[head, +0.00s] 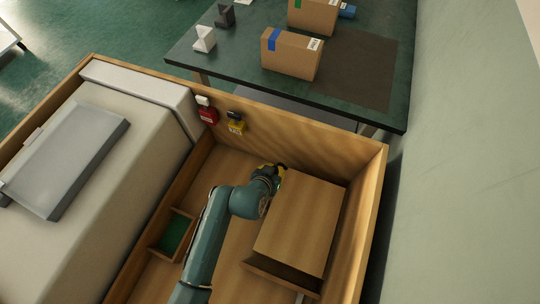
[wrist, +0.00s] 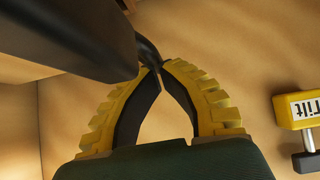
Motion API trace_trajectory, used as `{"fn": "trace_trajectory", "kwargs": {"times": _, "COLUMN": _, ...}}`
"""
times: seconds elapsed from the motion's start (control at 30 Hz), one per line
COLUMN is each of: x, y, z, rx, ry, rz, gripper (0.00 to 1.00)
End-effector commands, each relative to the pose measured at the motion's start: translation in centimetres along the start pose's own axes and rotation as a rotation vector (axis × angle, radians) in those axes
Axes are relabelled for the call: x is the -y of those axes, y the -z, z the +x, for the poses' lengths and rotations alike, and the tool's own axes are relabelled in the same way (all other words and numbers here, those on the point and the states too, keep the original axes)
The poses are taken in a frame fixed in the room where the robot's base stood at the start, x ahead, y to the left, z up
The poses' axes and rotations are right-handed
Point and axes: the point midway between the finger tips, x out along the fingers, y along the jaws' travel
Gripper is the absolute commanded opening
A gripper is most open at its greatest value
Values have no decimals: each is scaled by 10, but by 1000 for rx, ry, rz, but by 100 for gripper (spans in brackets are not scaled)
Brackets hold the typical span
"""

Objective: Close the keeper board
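A flat wooden board (head: 300,218), which I take to be the keeper board, lies in the right part of a wooden crate. My gripper (head: 280,168) is at the board's far left corner, near the crate's back wall. In the wrist view its two yellow, ribbed fingers (wrist: 161,70) come together at the tips. A dark bar (wrist: 75,35) comes in from the upper left, and its thin curved end, like a handle, reaches between the fingertips. The fingers look shut on it. The head view hides this contact.
A yellow labelled block (head: 237,125) and a red one (head: 207,113) sit on the crate's back wall; the yellow one shows beside my gripper in the wrist view (wrist: 302,110). A small green-lined compartment (head: 173,236) lies left of my arm. A green table (head: 230,75) with cartons stands behind.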

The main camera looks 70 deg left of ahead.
Motion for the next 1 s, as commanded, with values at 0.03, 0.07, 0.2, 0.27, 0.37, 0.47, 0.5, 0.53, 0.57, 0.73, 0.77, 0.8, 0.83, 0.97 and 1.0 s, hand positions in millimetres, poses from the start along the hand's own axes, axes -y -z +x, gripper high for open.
{"fn": "trace_trajectory", "kwargs": {"times": 0.03, "x": 0, "y": 0, "z": 0, "rx": 0, "ry": 1, "rz": 0, "gripper": 0}}
{"fn": "trace_trajectory", "kwargs": {"times": 0.07, "x": 0, "y": 0, "z": 0, "rx": 0, "ry": 1, "rz": -1, "gripper": 0}}
{"fn": "trace_trajectory", "kwargs": {"times": 0.2, "x": 0, "y": 4, "z": -4, "rx": 0, "ry": 1, "rz": -1, "gripper": 0}}
{"fn": "trace_trajectory", "kwargs": {"times": 0.27, "x": 1, "y": 9, "z": -9, "rx": 0, "ry": 0, "rz": 0, "gripper": 0}}
{"fn": "trace_trajectory", "kwargs": {"times": 0.37, "x": 1, "y": 22, "z": -21, "rx": 0, "ry": -1, "rz": 1, "gripper": 0}}
{"fn": "trace_trajectory", "kwargs": {"times": 0.47, "x": 1, "y": 37, "z": -36, "rx": 0, "ry": -4, "rz": 4, "gripper": 0}}
{"fn": "trace_trajectory", "kwargs": {"times": 0.5, "x": 2, "y": 34, "z": -44, "rx": 4, "ry": -5, "rz": 3, "gripper": 0}}
{"fn": "trace_trajectory", "kwargs": {"times": 0.53, "x": 3, "y": 33, "z": -53, "rx": 3, "ry": -4, "rz": 2, "gripper": 0}}
{"fn": "trace_trajectory", "kwargs": {"times": 0.57, "x": 4, "y": 32, "z": -61, "rx": 3, "ry": -4, "rz": 3, "gripper": 0}}
{"fn": "trace_trajectory", "kwargs": {"times": 0.73, "x": 8, "y": 31, "z": -102, "rx": 3, "ry": -4, "rz": 3, "gripper": 0}}
{"fn": "trace_trajectory", "kwargs": {"times": 0.77, "x": 9, "y": 30, "z": -108, "rx": 3, "ry": -4, "rz": 2, "gripper": 0}}
{"fn": "trace_trajectory", "kwargs": {"times": 0.8, "x": 10, "y": 30, "z": -114, "rx": 2, "ry": -4, "rz": 3, "gripper": 0}}
{"fn": "trace_trajectory", "kwargs": {"times": 0.83, "x": 10, "y": 30, "z": -118, "rx": 2, "ry": -5, "rz": 3, "gripper": 0}}
{"fn": "trace_trajectory", "kwargs": {"times": 0.97, "x": 11, "y": 28, "z": -127, "rx": 1, "ry": -4, "rz": 5, "gripper": 0}}
{"fn": "trace_trajectory", "kwargs": {"times": 1.0, "x": 11, "y": 28, "z": -128, "rx": 0, "ry": -5, "rz": 5, "gripper": 0}}
